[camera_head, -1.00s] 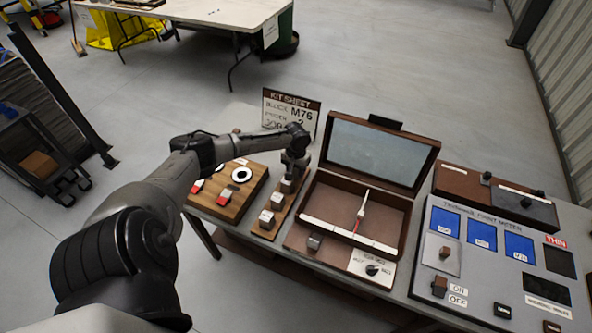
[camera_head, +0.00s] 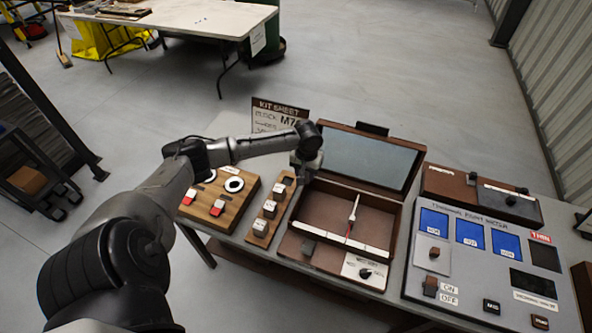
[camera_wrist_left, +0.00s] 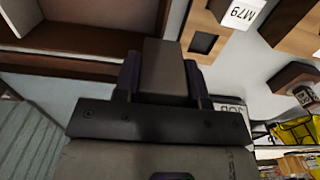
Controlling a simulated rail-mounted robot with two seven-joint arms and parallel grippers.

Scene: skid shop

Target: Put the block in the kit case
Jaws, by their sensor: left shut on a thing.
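My left gripper (camera_head: 308,170) is at the back left corner of the open kit case (camera_head: 302,223), near the hinge side of its raised lid (camera_head: 370,158). In the left wrist view my left gripper (camera_wrist_left: 160,82) is shut on a plain grey-brown block (camera_wrist_left: 166,62), with one finger on each side. In that view the case (camera_wrist_left: 75,62) lies beyond the fingers at upper left. The block's label does not show, and in the head view the block is hard to make out. My right gripper is in neither view.
A wooden rack (camera_head: 248,238) with several labelled blocks stands left of the case; an empty socket (camera_wrist_left: 203,43) shows in the wrist view. A kit sheet sign (camera_head: 268,117) stands behind. A grey meter panel (camera_head: 415,275) is at right. The case holds a white-and-red pointer (camera_head: 353,213).

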